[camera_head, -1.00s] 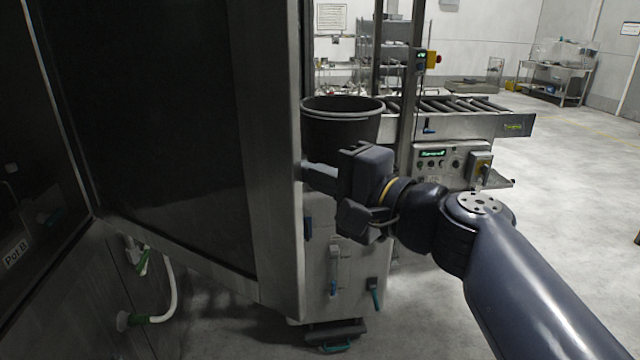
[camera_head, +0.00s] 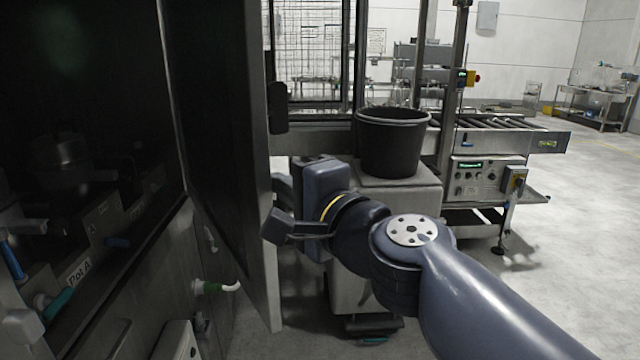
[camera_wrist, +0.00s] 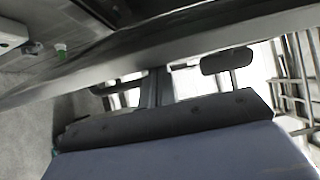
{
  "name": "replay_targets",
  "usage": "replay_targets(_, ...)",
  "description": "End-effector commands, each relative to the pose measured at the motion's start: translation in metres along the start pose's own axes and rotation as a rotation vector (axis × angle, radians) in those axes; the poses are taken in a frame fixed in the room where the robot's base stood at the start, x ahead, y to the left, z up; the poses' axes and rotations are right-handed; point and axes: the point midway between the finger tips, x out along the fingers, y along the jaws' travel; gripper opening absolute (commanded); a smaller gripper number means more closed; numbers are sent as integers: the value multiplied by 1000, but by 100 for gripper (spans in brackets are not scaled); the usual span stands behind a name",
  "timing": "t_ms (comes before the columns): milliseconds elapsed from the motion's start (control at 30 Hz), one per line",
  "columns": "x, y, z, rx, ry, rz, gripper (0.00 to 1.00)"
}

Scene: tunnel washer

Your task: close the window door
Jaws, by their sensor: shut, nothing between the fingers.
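The window door (camera_head: 215,150) is a dark glass panel in a grey metal frame. It stands open at the left in the head view, swung out from the machine and seen almost edge-on. A dark handle (camera_head: 279,107) is on its outer side. My gripper (camera_head: 279,186) is shut and empty, with its fingers at the door's free edge, partly hidden by the gripper body; contact cannot be told. In the wrist view the door's frame (camera_wrist: 130,58) runs slanting across, with the handle (camera_wrist: 227,61) at the right. My gripper's fingers (camera_wrist: 157,88) point toward the frame.
The machine's dark opening (camera_head: 80,120) is left of the door, with hoses and fittings below it. A black bucket (camera_head: 392,150) stands on a grey cabinet (camera_head: 405,195) beyond my gripper. A roller conveyor (camera_head: 500,130) is behind. The floor at the right is clear.

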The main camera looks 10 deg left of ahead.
Motion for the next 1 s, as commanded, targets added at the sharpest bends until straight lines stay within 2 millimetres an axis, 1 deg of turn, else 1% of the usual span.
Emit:
replay_targets(33,4,-1,12,1,-9,3,0)
replay_targets(467,23,-3,107,0,-10,3,0)
replay_targets(700,38,-4,161,0,-9,1,0)
replay_targets(1000,59,-5,219,-2,-6,-2,0)
